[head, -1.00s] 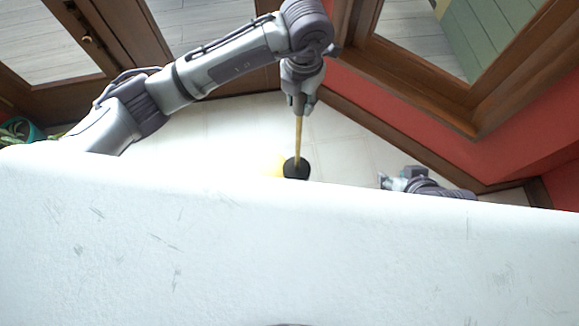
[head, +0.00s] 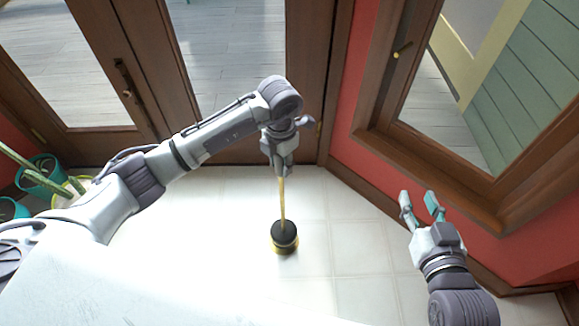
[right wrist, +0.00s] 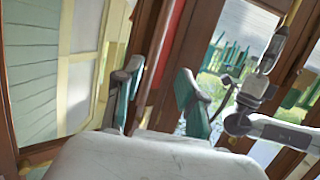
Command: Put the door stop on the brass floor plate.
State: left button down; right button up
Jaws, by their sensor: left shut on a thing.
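The door stop (head: 284,231) is a dark round weight with a long upright tan handle. My left gripper (head: 280,172) is shut on the top of this handle, and the weight hangs below it near the floor. A yellow brass-coloured rim (head: 286,251) shows under the weight's lower edge. It looks like the brass floor plate, mostly hidden by the door stop; I cannot tell whether they touch. My right gripper (head: 420,200) is open and empty at the right, away from the door stop. Its two teal-padded fingers also show apart in the right wrist view (right wrist: 158,95).
Pale tiled floor (head: 340,240) around the door stop is clear. Wood-framed glass doors (head: 125,90) stand behind, and a red wall with a wooden window frame (head: 450,165) is at the right. Potted plants (head: 45,180) stand at the far left.

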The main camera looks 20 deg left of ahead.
pick_arm(q)
notch_tip(320, 180, down, 3)
jog(key=shift+w+f+b, duration=0.15)
jog(key=shift+f+b, duration=0.05)
jog(key=shift+b, duration=0.45)
jog(key=shift+f, duration=0.1)
pick_arm(e)
notch_tip(320, 180, up, 6)
jog(key=w+a+t+y, duration=0.1)
jog(key=t, duration=0.2)
jog(key=shift+t, duration=0.4)
pick_arm(q)
jog(key=shift+f, duration=0.1)
pick_arm(e)
jog(key=shift+a+r, duration=0.1)
pick_arm(q)
jog(key=c, duration=0.8)
grip_release()
jog(key=shift+f, duration=0.15)
